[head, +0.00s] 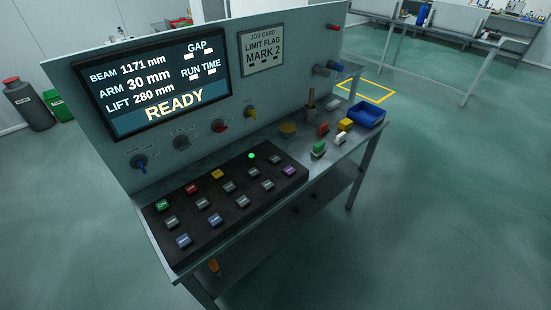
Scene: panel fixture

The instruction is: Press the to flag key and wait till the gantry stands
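A dark key panel (240,208) lies on the bench of the panel fixture, with several coloured keys. A green key (162,204) seems to read ON. Red (190,188), yellow (217,174), purple (289,170) and blue (183,240) keys and several grey ones show; their labels are too small to read, so I cannot tell which is the to flag key. A green lamp (251,155) is lit. The screen (150,82) reads BEAM 1171 mm, ARM 30 mm, LIFT 280 mm, READY; GAP and RUN TIME show dashes. The job card (262,50) reads LIMIT FLAG MARK 2. No gantry is identifiable. Neither gripper is in view.
Several knobs (217,126) line the upright panel above the keys. Right of the keys lie small coloured blocks (319,149) and a blue bin (367,114). The floor at right is clear.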

